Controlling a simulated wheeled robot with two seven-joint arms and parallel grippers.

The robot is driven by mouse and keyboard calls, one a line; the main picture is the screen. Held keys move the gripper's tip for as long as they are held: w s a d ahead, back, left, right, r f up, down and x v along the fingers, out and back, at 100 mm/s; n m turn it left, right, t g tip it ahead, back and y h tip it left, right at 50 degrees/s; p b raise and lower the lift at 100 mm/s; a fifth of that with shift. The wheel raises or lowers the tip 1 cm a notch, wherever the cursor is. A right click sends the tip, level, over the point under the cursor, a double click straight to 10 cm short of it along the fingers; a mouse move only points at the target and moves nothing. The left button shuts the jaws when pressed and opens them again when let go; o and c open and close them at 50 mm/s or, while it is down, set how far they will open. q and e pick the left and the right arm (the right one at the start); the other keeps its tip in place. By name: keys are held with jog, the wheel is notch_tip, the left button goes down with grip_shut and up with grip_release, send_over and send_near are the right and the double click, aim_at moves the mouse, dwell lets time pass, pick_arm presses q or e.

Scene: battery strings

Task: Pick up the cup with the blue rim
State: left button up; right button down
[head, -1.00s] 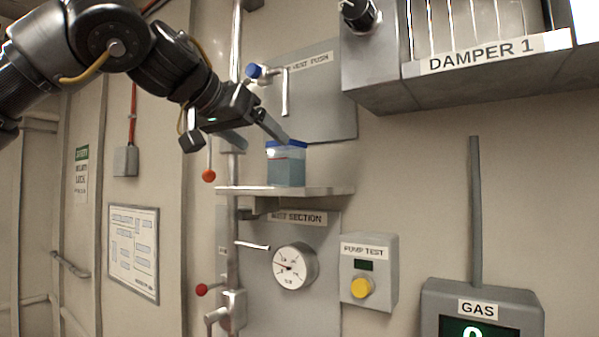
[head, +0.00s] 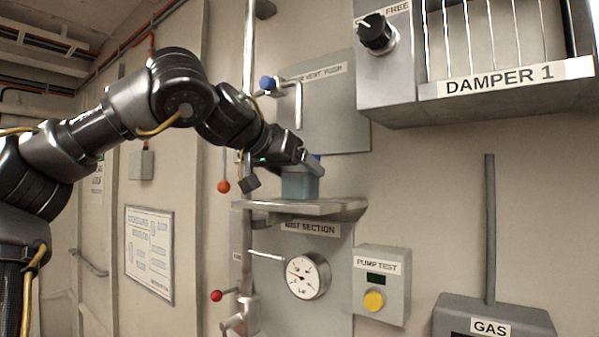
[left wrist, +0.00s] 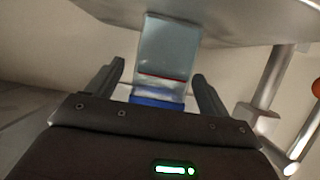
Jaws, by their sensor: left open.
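The cup with the blue rim (head: 299,186) is a squarish, see-through blue-grey container standing upright on a small wall shelf (head: 345,206). My left gripper (head: 311,161) is at the cup's top, coming from the left, and hides part of the rim in the head view. In the left wrist view the cup (left wrist: 165,48) appears upside down, with its blue rim nearest the palm and a thin red line on its wall. The open fingers of the left gripper (left wrist: 159,72) lie on either side of it, with visible gaps. My right gripper is not in view.
A vertical pipe (head: 249,120) with an orange-knobbed lever (head: 223,186) stands left of the shelf. A blue-knobbed valve (head: 268,83) is above the cup. A gauge (head: 307,276) and pump test box (head: 382,284) are below. The damper box (head: 480,90) juts out upper right.

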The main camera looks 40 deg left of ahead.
pick_arm(q)
jog(key=x, duration=0.2)
jog(key=shift+w+a+f, duration=0.15)
jog(key=shift+w, duration=0.25)
jog(key=shift+s, duration=0.35)
jog(key=shift+c, duration=1.1)
jog(key=c, duration=0.9)
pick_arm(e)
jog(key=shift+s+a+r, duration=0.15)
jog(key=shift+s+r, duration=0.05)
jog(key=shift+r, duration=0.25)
pick_arm(q)
jog(key=shift+r, duration=0.25)
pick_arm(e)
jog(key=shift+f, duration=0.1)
